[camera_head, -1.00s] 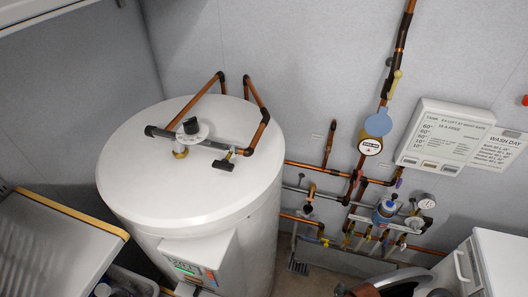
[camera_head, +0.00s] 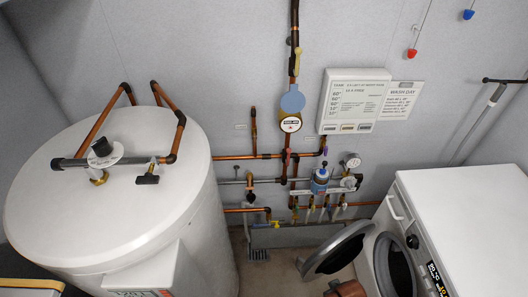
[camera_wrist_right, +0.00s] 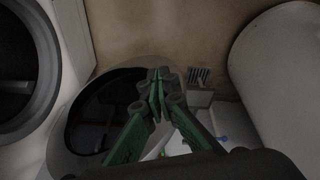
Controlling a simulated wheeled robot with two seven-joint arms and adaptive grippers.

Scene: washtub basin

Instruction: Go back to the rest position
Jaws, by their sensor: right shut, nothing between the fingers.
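My right gripper (camera_wrist_right: 158,88) shows in the right wrist view. Its green fingers are together at the tips with nothing between them. Behind them in that view is the dark round glass of the open washer door (camera_wrist_right: 100,105). The head view shows no gripper, and my left gripper is in neither current view.
A white tank (camera_head: 110,210) stands at left in the head view. Copper pipes and valves (camera_head: 262,156) line the back wall under a white sign panel (camera_head: 352,102). A white washer (camera_head: 465,215) stands at right, its door (camera_head: 337,250) open over the floor.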

